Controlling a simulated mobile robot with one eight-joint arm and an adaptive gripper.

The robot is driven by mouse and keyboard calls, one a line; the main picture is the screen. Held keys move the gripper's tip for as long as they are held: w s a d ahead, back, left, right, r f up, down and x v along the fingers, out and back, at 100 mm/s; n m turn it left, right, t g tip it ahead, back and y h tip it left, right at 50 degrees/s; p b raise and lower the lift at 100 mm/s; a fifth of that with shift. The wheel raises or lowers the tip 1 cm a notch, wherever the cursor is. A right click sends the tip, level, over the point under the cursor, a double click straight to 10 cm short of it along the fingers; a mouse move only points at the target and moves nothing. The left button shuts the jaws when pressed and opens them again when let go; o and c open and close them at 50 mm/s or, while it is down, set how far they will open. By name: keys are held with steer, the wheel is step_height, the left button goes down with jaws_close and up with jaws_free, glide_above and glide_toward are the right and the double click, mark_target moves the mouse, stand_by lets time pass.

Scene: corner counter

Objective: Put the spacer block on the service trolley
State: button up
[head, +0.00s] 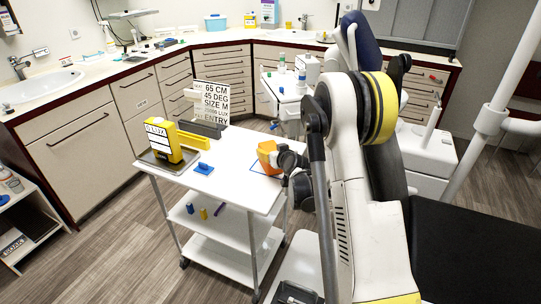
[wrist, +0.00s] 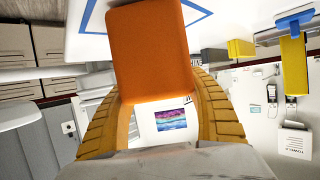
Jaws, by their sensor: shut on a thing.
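The orange spacer block (head: 266,152) is between the fingers of my gripper (head: 278,160) at the right side of the service trolley (head: 232,190). In the wrist view the block (wrist: 148,50) fills the upper middle, with the ridged yellow-brown fingers of my gripper (wrist: 150,112) shut on its sides. The block is over or on the white trolley top, by a blue-outlined square (head: 262,168). Whether its underside touches the top cannot be told. The gripper and arm hide part of the block and of the square.
On the trolley top are a yellow LUX box (head: 161,141) on a dark tray, a blue piece (head: 203,169), a yellow block (head: 193,140) and a printed sign (head: 214,100). Small items lie on the shelf below. A dental chair (head: 365,45) stands behind my arm.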

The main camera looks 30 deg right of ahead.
steer(key=shift+f, duration=0.1)
steer(key=shift+f, duration=0.15)
steer(key=o, duration=1.2)
